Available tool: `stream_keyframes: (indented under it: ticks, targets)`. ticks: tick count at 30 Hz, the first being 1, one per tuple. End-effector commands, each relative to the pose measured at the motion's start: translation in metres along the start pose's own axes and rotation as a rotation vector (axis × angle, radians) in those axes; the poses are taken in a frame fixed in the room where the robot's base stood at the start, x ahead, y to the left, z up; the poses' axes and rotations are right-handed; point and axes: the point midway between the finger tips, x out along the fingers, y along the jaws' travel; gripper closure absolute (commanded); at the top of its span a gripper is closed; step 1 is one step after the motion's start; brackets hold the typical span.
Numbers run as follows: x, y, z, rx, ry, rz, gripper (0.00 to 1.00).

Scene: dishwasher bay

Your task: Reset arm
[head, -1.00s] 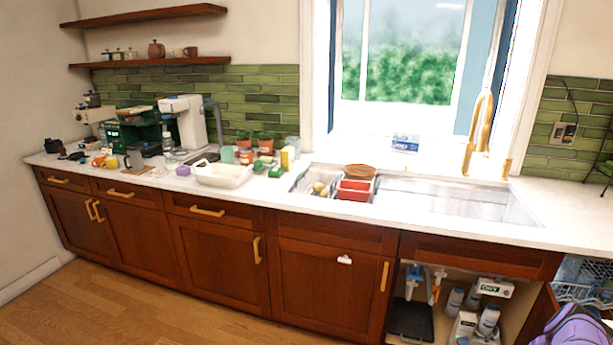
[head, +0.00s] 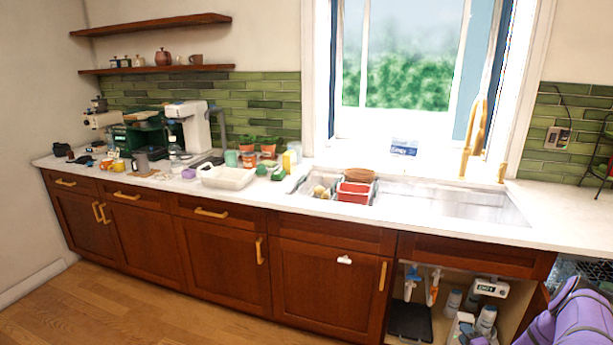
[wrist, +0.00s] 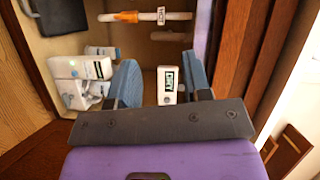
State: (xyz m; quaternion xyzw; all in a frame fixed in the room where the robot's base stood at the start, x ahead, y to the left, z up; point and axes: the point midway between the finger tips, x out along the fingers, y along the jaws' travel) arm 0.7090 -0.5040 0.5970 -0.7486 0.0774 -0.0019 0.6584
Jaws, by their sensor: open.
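My gripper (wrist: 160,88) shows in the wrist view with its two blue-grey fingers spread apart. It is open, and nothing is held between the fingers. It points toward the open under-sink cabinet, where a white device with a small display (wrist: 168,86) shows beyond the gap between the fingers. In the head view my purple arm (head: 580,318) is at the lower right corner, in front of the open cabinet and the dishwasher rack. The fingers are hidden in the head view.
The open under-sink cabinet (head: 445,270) holds bottles (head: 454,301), pipes and a black panel (head: 410,321). A dishwasher rack (head: 590,267) is at the far right. The counter has a sink (head: 470,203), a red bin (head: 355,192) and a white tub (head: 228,177). The floor at left is clear.

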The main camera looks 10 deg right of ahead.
Motion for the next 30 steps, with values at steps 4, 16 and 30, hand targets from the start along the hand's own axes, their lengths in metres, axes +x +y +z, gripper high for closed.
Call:
stream_keyframes:
  ticks: [4, 16, 30]
  targets:
    - [0.024, -0.034, -0.012, -0.080, -0.024, 0.045, 0.55]
    - [0.099, -0.183, -0.031, -0.393, -0.103, 0.229, 0.55]
    - [0.130, -0.377, 0.002, -0.730, -0.177, 0.418, 0.55]
